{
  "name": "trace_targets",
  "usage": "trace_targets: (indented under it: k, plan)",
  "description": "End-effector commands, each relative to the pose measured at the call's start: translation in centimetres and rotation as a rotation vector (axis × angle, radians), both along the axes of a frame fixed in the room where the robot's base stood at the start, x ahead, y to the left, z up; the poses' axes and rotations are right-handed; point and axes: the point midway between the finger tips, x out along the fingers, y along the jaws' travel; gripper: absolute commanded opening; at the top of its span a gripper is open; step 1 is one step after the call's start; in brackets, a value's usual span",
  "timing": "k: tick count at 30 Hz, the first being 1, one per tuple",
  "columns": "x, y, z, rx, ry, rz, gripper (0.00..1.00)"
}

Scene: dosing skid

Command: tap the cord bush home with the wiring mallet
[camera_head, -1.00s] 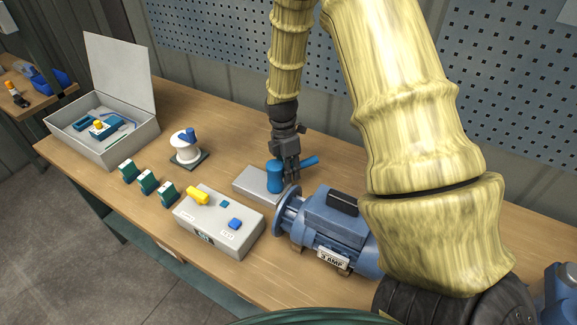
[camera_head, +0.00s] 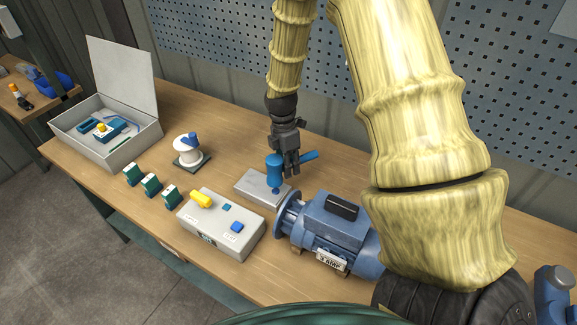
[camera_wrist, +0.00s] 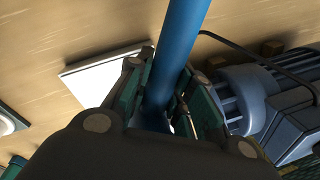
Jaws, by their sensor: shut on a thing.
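My gripper (camera_head: 290,170) is shut on the blue handle of the wiring mallet (camera_head: 273,168). The mallet's thick head is upright at the left of my fingers, and its handle sticks out to the right. In the wrist view the handle (camera_wrist: 181,45) runs up between my fingers (camera_wrist: 155,110); the head is not visible there. A small blue piece, which looks like the cord bush (camera_head: 276,190), stands at the right part of a flat grey block (camera_head: 252,187), just below the mallet head. A narrow gap seems to separate them. How deep the bush sits cannot be told.
The blue motor (camera_head: 330,222) stands close at the right of the block. A grey control box (camera_head: 222,222) is in front. A white spool (camera_head: 187,150), several green blocks (camera_head: 151,184) and an open case (camera_head: 108,143) are at the left. Bare bench lies behind the block.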

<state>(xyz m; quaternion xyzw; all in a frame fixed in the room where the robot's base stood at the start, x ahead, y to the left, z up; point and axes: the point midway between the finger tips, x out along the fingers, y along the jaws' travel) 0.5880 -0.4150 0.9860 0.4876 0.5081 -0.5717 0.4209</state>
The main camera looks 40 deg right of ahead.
Motion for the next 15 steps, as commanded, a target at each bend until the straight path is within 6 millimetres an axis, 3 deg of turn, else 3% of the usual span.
trace_targets:
  k: [15]
  plan:
    - [-0.04,-0.02,0.12,-0.024,-0.004,0.004,0.00]
